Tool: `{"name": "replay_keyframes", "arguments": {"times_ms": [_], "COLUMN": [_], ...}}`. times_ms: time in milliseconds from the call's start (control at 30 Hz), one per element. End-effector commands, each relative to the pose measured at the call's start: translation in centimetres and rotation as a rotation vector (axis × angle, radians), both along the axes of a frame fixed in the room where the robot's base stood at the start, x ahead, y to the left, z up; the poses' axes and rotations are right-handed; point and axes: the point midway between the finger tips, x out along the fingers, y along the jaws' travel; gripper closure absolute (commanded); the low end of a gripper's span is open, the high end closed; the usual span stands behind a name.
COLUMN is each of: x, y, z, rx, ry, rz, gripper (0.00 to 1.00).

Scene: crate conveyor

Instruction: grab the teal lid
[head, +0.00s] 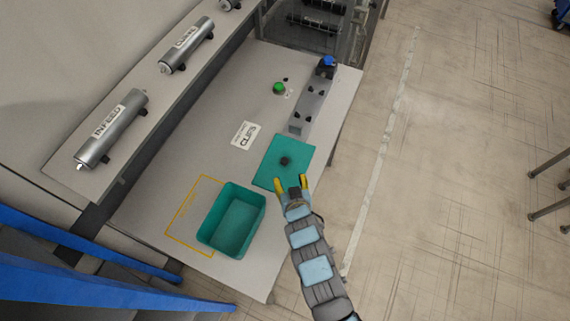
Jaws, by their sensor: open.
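The teal lid (273,166) is a flat rectangle with a dark knob (285,161) in its middle. It lies on the light grey table, up and right of the teal crate (238,250). The crate is open at the top and looks empty. My gripper (291,182) has yellow fingertips spread apart and nothing between them. It is over the lid's lower right edge, just below the knob in the picture. I cannot tell its height above the lid.
A yellow outline (184,212) is marked beside and partly under the crate. A grey block (311,105) with black knobs and a blue button (327,62) stands above the lid. A green button (279,88) and a label (245,135) are nearby. Rollers (112,128) line the left.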

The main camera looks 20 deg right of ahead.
Motion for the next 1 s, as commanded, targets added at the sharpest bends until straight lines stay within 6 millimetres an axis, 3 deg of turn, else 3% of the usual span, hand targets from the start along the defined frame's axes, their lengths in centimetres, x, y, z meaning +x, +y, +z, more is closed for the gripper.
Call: {"name": "replay_keyframes", "arguments": {"times_ms": [600,1000], "x": [5.5,7.0], "y": [-1.2,-1.6], "z": [-3.0,-3.9], "rx": [-0.001,-0.001], "ry": [-0.001,-0.001], "rz": [0.001,0.0], "gripper": [0.39,0.39]}}
